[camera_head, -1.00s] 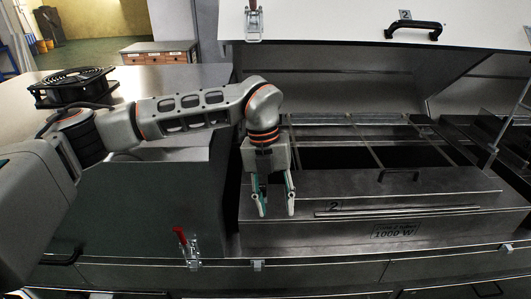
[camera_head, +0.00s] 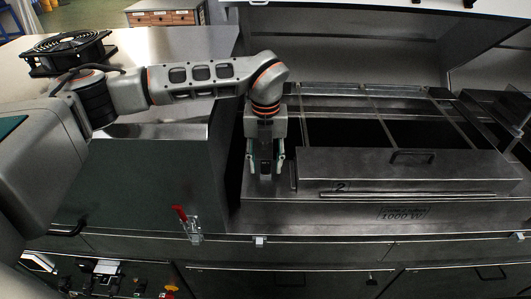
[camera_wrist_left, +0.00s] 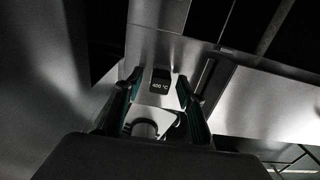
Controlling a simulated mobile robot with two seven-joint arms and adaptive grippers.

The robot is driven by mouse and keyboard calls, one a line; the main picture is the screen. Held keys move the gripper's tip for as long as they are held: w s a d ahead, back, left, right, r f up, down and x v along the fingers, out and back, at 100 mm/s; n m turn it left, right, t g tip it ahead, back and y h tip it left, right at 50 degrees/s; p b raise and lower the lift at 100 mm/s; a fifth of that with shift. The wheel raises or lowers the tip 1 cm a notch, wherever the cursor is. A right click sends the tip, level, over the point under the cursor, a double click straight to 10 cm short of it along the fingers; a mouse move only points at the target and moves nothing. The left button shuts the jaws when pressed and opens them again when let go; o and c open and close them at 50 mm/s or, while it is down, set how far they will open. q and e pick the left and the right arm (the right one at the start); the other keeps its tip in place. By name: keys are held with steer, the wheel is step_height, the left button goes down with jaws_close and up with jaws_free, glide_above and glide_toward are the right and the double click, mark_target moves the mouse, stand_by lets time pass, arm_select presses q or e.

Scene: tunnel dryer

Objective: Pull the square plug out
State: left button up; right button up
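My left gripper (camera_head: 266,166) points down at the left end of the steel heater unit marked "2" and "1000 W" (camera_head: 450,208). Its fingers are apart, with a dark upright piece showing between them in the head view. In the left wrist view the gripper (camera_wrist_left: 158,100) frames a small black block marked "400 °C" (camera_wrist_left: 160,84) and a pale plate with a rounded dark part (camera_wrist_left: 145,128). I cannot tell whether the fingers touch anything. I cannot clearly identify the square plug. My right gripper is out of view.
A red-handled clamp (camera_head: 181,214) is on the front, left of the unit. A black fan (camera_head: 68,52) sits on the steel top (camera_head: 150,48) at back left. A panel with connectors (camera_head: 108,267) shows low at left. The raised lid (camera_head: 330,18) is at the back.

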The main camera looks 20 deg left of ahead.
mark_target(266, 163)
arm_select(q)
steer(key=shift+f, duration=0.15)
steer(key=shift+c, duration=0.4)
jaws_close()
steer(key=shift+r+p, duration=0.35)
steer(key=shift+r, duration=0.3)
stand_by(0.8)
steer(key=shift+r+p, duration=0.4)
steer(key=shift+r, duration=0.45)
steer(key=shift+r, duration=0.1)
steer(key=shift+r, duration=2.15)
